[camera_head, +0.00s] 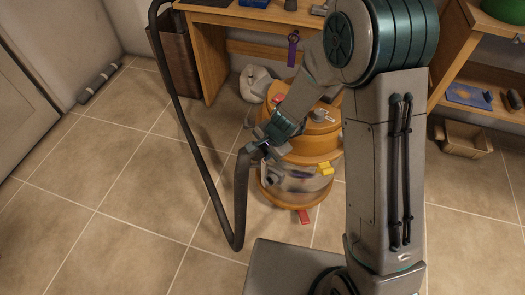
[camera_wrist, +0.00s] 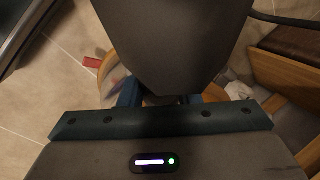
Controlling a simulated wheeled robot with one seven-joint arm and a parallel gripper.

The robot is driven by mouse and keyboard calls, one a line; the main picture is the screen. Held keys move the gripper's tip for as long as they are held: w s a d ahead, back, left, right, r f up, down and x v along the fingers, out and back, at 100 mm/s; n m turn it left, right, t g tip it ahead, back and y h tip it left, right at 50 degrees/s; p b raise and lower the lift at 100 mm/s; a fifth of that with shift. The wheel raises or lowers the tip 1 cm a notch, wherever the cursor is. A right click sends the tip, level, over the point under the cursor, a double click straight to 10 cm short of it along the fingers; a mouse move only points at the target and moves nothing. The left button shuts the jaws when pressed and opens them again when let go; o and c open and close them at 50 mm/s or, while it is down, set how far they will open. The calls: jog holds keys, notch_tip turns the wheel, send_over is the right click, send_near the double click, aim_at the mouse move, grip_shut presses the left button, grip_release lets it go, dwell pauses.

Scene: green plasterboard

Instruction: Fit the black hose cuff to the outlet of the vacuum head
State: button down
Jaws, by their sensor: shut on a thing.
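The vacuum (camera_head: 298,165) stands on the floor with an orange head (camera_head: 305,142) on a shiny drum. A grey round port (camera_head: 272,180) shows at its front left; I cannot tell whether this is the outlet. My gripper (camera_head: 257,148) is shut on the end of the black hose (camera_head: 240,195), just left of the vacuum and above that port. The hose hangs down from my gripper, bends near the floor and rises to the upper left. The cuff is mostly hidden by the jaws. In the wrist view, a large grey shape hides what lies between the blue fingers (camera_wrist: 160,98).
A wooden workbench (camera_head: 235,20) stands behind the vacuum, with a white bag (camera_head: 257,83) beneath it. A wooden shelf (camera_head: 478,75) and a small open box (camera_head: 466,138) are at the right.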

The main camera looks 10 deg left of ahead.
jog(key=shift+w+d+f+b, duration=0.3)
jog(key=shift+w+f, duration=0.2)
jog(key=shift+w, duration=0.2)
jog(key=shift+w+d+f+b, duration=0.3)
jog(key=shift+w+f, duration=0.15)
jog(key=shift+w, duration=0.25)
jog(key=c, duration=1)
grip_release()
jog(key=shift+w, duration=0.1)
jog(key=p+v, duration=0.4)
jog(key=v, duration=1)
jog(key=shift+p, duration=0.35)
jog(key=shift+f, duration=0.1)
